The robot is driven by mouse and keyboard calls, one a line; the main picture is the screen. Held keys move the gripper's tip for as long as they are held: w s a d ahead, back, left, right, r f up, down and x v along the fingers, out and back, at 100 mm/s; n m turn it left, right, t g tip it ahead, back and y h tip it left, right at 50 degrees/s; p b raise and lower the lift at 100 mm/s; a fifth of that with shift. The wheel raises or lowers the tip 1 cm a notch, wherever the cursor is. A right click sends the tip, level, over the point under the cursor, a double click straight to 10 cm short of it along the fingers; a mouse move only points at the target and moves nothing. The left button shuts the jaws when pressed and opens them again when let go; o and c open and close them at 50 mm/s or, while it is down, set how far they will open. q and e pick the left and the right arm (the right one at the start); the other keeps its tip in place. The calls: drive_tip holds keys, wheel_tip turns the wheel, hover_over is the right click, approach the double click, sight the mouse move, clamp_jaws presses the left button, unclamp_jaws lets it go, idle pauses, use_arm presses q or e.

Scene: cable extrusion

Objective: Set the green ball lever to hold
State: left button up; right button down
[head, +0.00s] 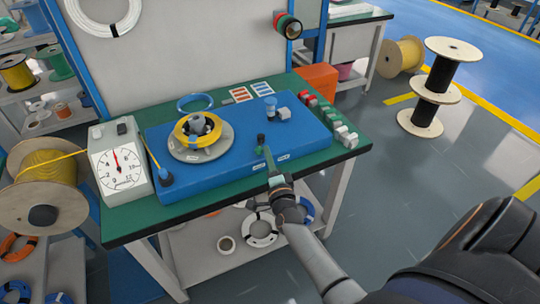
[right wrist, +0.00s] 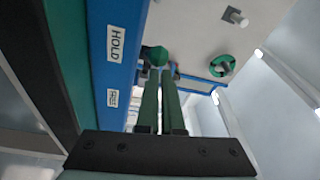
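The green ball (right wrist: 154,55) of the lever shows in the right wrist view, beside the blue box's labelled side and nearer the HOLD label (right wrist: 116,43) than the smaller second label (right wrist: 111,97). In the head view the green ball (head: 258,150) is small at the box's front edge. My right gripper (head: 266,152) reaches up to that edge. Its two long fingers (right wrist: 161,72) lie close together, with their tips right beside the ball; I cannot tell whether they touch it. The lever's arm is mostly hidden. My left gripper is out of view.
The blue box (head: 225,165) stands on a green-topped bench (head: 185,207). A dial gauge (head: 120,167) stands left. Several coloured blocks (head: 325,112) line the bench's right edge.

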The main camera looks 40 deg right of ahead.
drive_tip(key=shift+w+a+r+y, duration=0.1)
drive_tip(key=shift+w+a+y, duration=0.05)
drive_tip(key=shift+a, duration=0.4)
drive_tip(key=shift+w+a+y, duration=0.15)
drive_tip(key=shift+a, duration=0.35)
drive_tip(key=shift+s, duration=0.25)
drive_tip(key=d+p+v, duration=0.1)
drive_tip(key=p+v, duration=0.2)
drive_tip(key=v, duration=0.9)
drive_tip(key=shift+s+d+f, duration=0.2)
drive_tip(key=shift+s+d, duration=0.05)
